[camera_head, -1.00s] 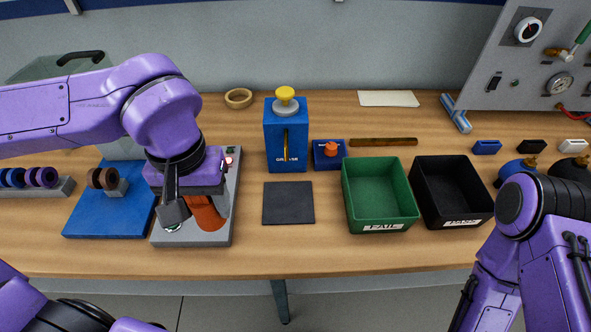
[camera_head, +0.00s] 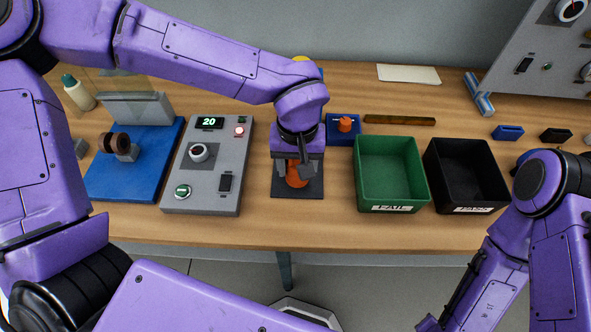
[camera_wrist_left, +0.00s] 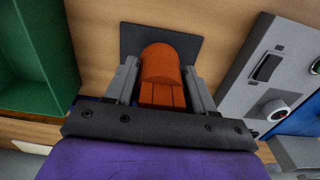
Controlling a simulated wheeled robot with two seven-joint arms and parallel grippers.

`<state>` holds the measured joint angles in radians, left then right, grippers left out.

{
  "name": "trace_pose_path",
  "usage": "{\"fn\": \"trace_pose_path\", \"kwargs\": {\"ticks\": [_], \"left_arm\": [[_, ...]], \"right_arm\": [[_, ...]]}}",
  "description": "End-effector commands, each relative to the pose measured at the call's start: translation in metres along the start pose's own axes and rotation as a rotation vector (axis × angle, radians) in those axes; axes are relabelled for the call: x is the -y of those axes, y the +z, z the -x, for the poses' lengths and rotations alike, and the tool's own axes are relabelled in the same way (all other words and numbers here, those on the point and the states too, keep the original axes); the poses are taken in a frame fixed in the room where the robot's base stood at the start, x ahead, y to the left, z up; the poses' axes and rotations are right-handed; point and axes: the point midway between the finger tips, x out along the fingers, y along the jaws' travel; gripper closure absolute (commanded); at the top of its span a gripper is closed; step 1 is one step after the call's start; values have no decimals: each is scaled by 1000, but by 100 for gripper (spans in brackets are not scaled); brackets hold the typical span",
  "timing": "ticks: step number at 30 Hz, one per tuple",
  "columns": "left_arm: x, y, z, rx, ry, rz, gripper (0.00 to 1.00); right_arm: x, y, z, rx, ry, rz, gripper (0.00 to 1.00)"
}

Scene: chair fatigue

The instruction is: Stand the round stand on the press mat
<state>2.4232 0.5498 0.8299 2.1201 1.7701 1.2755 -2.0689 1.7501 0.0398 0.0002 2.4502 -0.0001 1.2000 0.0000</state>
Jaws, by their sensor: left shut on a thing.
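The round stand (camera_head: 296,177) is an orange-red piece with a rounded top, held in my left gripper (camera_head: 299,183). In the left wrist view the stand (camera_wrist_left: 164,72) sits between the two grey fingers of that gripper (camera_wrist_left: 160,80), with one finger on each side. The press mat (camera_head: 285,192) is a dark flat square under the gripper, partly hidden by it. The mat also shows behind the stand in the left wrist view (camera_wrist_left: 193,46). I cannot tell whether the stand touches the mat. My right arm is at the right, its fingers out of sight.
A grey control box (camera_head: 218,180) reading 20 stands left of the mat. A green FAIL bin (camera_head: 392,202) is close on the right, with a black bin (camera_head: 471,202) beyond. A small blue block with an orange knob (camera_head: 345,124) is behind. Bare table lies in front.

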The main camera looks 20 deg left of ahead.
Motion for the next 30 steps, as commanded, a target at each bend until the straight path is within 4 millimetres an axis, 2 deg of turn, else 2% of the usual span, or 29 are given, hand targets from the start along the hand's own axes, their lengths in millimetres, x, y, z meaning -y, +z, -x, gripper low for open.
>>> {"fn": "trace_pose_path", "kwargs": {"ticks": [1, 5, 16, 17, 18, 19, 27, 30], "left_arm": [[1, 1, -11, 2, -3, -1, 99], [1, 1, -26, 1, -2, -1, 99], [1, 1, -29, 1, 0, 0, 99], [2, 1, -30, 1, -1, 0, 40], [2, 1, -30, 1, -1, 0, 27], [2, 1, -30, 1, -1, 0, 21], [2, 1, -30, 1, -1, -1, 21], [1, 0, -21, -1, 0, 1, 21]], "right_arm": [[0, 0, -1, 0, 0, 0, 57], [0, 0, -1, 0, 0, 0, 57], [0, 0, 0, 0, 0, 0, 57], [0, 0, 0, 0, 0, 0, 57], [0, 0, 0, 0, 0, 0, 57], [0, 0, 0, 0, 0, 0, 57], [0, 0, -1, 0, 0, 0, 57], [0, 0, -1, 0, 0, 0, 57]]}}
